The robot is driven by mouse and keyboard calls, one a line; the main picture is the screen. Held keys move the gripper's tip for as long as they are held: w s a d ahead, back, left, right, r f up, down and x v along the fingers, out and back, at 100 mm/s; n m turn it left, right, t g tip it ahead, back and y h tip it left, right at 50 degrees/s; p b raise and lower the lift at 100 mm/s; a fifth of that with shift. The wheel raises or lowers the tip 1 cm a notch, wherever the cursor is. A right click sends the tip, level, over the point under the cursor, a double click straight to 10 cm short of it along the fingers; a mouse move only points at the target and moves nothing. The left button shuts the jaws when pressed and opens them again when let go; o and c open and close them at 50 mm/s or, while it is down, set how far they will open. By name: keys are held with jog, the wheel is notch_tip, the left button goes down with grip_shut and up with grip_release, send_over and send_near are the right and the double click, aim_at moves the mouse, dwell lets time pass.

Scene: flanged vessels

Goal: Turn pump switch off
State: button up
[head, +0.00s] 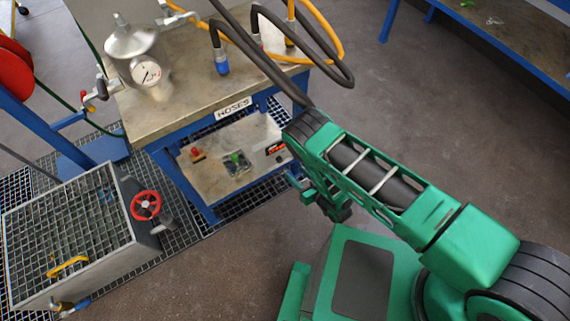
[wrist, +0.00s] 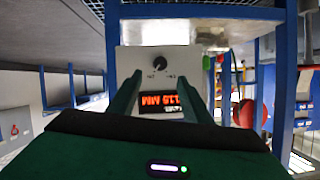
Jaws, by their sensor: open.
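A pale box (head: 252,139) sits on the lower shelf of the blue-framed bench. Its front panel (wrist: 143,59) fills the middle of the wrist view. A round black knob (wrist: 160,64) is on that panel, with small marks on both sides that I cannot read. A lit red display (wrist: 161,100) sits on the panel beyond the knob's lower side; it also shows in the head view (head: 275,149). I cannot tell for certain that the knob is the pump switch. My gripper (wrist: 160,80) is open and empty, facing the panel. Its fingers frame the knob, apparently without touching it.
A red knob (head: 196,153) and a green knob (head: 236,158) are on the lower shelf. The bench top (head: 192,97) carries a flanged vessel (head: 130,42) and hoses (head: 337,72). A red handwheel (head: 146,205) stands by a grated box at left.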

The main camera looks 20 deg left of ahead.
aim_at(281, 161)
jog(key=x, duration=1)
jog(key=shift+w+a+f, duration=0.1)
jog(key=shift+a+f, duration=0.1)
jog(key=shift+a, duration=0.1)
jog(key=shift+c, duration=0.4)
